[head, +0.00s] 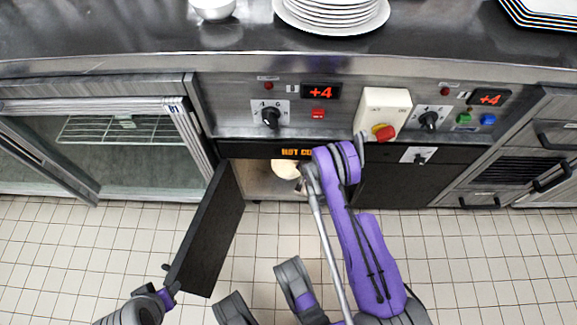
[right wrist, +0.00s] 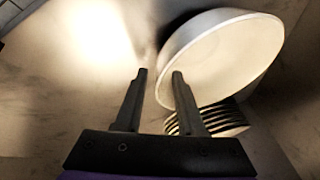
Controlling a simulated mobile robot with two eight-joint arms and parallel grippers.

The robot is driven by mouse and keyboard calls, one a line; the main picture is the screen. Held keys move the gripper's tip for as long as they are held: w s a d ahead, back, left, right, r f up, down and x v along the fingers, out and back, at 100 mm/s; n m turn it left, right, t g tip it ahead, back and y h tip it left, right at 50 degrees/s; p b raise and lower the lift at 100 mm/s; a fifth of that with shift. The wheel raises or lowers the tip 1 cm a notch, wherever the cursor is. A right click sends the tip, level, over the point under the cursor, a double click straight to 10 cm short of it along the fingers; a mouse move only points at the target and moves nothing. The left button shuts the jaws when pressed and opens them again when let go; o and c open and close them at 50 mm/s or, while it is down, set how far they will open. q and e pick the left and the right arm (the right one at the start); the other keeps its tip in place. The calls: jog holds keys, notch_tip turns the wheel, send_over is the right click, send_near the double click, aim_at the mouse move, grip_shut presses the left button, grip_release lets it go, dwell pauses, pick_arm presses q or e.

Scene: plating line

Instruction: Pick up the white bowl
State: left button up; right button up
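A white bowl (right wrist: 228,50) is inside the lit cabinet under the counter, appearing tilted in the right wrist view. A pale part of it (head: 285,168) shows in the head view, beside my right arm. My right gripper (right wrist: 159,74) is open, its two fingers apart and pointing at the bowl. The bowl's near rim appears between the fingers; I cannot tell whether they touch it. In the head view my right arm mostly hides that gripper. My left gripper (head: 168,284) is low at the left, by the open cabinet door (head: 210,230); its fingers are unclear.
A stack of dark-edged plates (right wrist: 222,119) is beside the bowl in the cabinet. On the counter (head: 120,40) are another white bowl (head: 212,8), a stack of white plates (head: 333,14) and rimmed trays (head: 545,12). A glass-fronted fridge (head: 100,150) stands left. The tiled floor is clear.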

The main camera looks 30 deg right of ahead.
grip_shut()
dwell(1.2)
